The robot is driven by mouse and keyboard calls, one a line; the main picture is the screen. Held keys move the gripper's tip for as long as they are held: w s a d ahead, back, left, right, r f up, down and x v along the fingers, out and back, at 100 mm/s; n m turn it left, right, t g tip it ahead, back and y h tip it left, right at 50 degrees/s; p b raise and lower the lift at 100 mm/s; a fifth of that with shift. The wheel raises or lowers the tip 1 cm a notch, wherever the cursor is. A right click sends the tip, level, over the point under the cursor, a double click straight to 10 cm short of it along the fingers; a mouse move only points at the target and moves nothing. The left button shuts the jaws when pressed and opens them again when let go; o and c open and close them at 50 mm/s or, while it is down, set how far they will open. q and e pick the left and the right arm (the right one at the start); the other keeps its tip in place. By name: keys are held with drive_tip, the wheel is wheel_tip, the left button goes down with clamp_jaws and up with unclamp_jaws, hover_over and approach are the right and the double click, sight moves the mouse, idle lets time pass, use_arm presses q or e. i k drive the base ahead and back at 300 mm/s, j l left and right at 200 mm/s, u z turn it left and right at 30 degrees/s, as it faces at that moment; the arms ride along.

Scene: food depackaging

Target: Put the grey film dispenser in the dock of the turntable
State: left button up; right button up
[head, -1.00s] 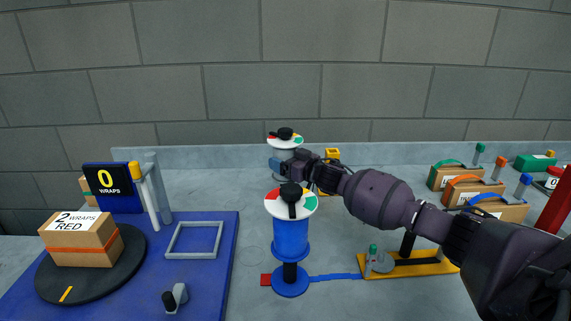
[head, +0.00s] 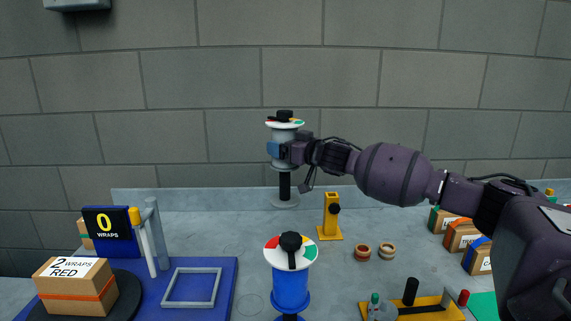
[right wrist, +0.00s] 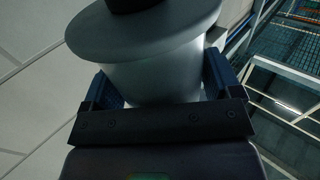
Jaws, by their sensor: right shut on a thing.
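My right gripper (head: 285,150) is shut on the grey film dispenser (head: 287,134), around its grey roll under a white disc with coloured segments. The dispenser is upright, with its black stem and round grey foot (head: 285,200) hanging down, and it appears raised off the table. In the right wrist view the grey roll (right wrist: 160,75) sits between both blue fingers. The turntable's blue base (head: 228,270) is at the lower left. A square grey frame (head: 193,304), apparently the dock, is empty on it. A "2 wraps red" box (head: 75,285) rests on the black turntable disc (head: 125,297). My left gripper is out of view.
A blue dispenser (head: 290,285) stands at front centre, right of the turntable base. A yellow stand (head: 331,215) and two small rings (head: 362,251) are behind it. Posts and a "0 wraps" display (head: 110,228) rise behind the disc. Strapped boxes (head: 461,236) are at right.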

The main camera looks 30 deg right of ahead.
sight(194, 288)
drive_tip(key=k+j, duration=0.1)
drive_tip(key=k, duration=0.4)
drive_tip(key=k+j, duration=0.1)
drive_tip(key=k, duration=0.4)
